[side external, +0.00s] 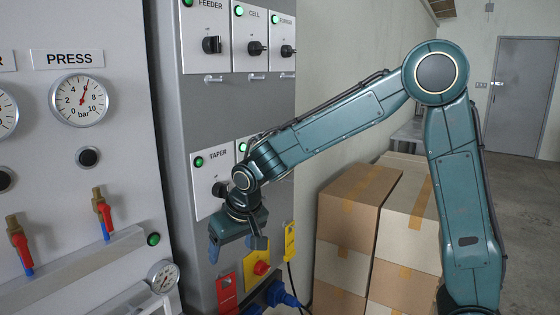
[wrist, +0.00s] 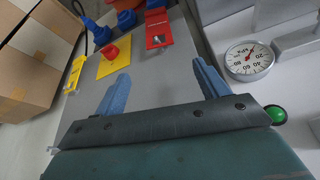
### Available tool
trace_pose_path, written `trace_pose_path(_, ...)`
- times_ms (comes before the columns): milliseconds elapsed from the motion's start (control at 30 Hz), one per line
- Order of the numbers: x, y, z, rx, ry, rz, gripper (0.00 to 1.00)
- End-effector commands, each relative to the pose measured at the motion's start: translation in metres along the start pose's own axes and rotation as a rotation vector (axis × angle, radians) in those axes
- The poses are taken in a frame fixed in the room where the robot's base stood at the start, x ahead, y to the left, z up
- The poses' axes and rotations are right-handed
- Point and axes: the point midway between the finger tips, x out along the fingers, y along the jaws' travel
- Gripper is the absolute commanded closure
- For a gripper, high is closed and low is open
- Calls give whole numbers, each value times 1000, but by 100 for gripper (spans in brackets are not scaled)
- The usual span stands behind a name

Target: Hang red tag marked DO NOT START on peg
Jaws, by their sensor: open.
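A red tag (side external: 226,292) hangs low on the grey cabinet front, at the bottom of the side external view. It also shows at the top of the wrist view (wrist: 158,26); its lettering is too small to read. My gripper (side external: 238,252) points down in front of the cabinet, above the red tag and apart from it. In the wrist view its two blue fingers (wrist: 161,72) are spread with nothing between them. Small pale pegs (side external: 213,79) stick out under the upper row of switches. Any peg behind my wrist is hidden.
A red knob on a yellow plate (side external: 257,268) sits right of the red tag, with a yellow tag (side external: 290,241) beyond it. Blue plugs (side external: 281,294) and cables are below. Cardboard boxes (side external: 350,205) stand right. A gauge (side external: 163,277) and green lamp (wrist: 276,114) are left.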

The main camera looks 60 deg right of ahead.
Motion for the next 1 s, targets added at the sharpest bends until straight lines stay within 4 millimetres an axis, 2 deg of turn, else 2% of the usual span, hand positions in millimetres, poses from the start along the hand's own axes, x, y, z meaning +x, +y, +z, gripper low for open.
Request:
trace_pose_path(100,-17,0,-1,0,3,-2,27)
trace_pose_path(300,-34,0,0,0,0,-1,27)
trace_pose_path(667,-41,1,1,-1,0,-1,27)
trace_pose_path(867,-54,10,7,-9,4,-10,27)
trace_pose_path(1000,-74,22,18,-24,10,-24,27)
